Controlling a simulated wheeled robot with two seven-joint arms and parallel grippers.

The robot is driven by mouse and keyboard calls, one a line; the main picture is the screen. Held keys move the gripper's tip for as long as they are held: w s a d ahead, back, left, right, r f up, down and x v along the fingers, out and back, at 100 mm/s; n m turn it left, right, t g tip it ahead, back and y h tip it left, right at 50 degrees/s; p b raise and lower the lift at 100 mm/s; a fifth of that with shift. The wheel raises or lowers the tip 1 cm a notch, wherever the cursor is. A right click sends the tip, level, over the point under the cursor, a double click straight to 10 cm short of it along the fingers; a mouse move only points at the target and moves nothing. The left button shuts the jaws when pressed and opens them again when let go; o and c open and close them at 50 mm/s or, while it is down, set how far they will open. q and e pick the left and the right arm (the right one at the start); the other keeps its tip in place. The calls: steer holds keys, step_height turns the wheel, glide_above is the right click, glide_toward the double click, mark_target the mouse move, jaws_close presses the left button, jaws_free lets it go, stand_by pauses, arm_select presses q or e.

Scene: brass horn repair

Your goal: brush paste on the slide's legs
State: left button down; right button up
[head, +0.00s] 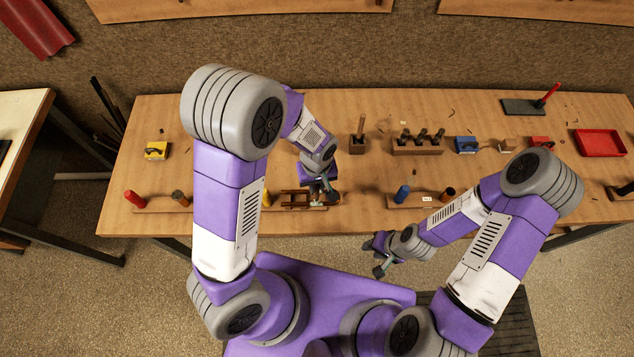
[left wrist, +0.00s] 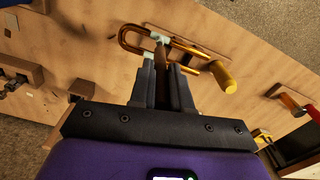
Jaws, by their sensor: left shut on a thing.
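The slide (left wrist: 185,45), a U-shaped brass tube, lies over the bench in the left wrist view, with pale sections on its two legs. In the head view it shows small on a brown wooden rest (head: 290,206), partly covered by my left gripper (head: 322,196). My left gripper also shows in the left wrist view (left wrist: 161,66). It is shut on a slim brown thing that looks like the brush (left wrist: 160,54), whose tip lies at the slide's legs. I cannot tell whether it touches them. My right gripper (head: 379,260) hangs before the bench's front edge, with nothing visible in it.
A yellow handle (left wrist: 222,76) stands close beside the slide. A block with an upright stick (head: 357,144), a rack of dark-topped tools (head: 417,150) and a red tray (head: 600,142) are further back. A blue-topped tool (head: 402,194) stands to the right. Bare bench lies between.

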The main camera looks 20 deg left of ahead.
arm_select(q)
steer(key=shift+r+p, duration=2.4)
steer(key=shift+r, duration=0.9)
steer(key=shift+f, duration=0.1)
steer(key=shift+a+f+b, duration=0.1)
steer(key=shift+b, duration=0.2)
steer(key=w+a+f+t+h+b, duration=0.1)
steer(key=a+f+t+h+b, duration=0.1)
steer(key=f+b, duration=0.4)
steer(key=a+b, duration=0.1)
steer(key=b, duration=0.3)
steer(key=shift+w+a, duration=0.2)
steer(key=shift+a, duration=0.05)
steer(key=shift+f+b, duration=0.5)
steer(key=shift+f, duration=0.05)
steer(key=shift+s+r, duration=0.1)
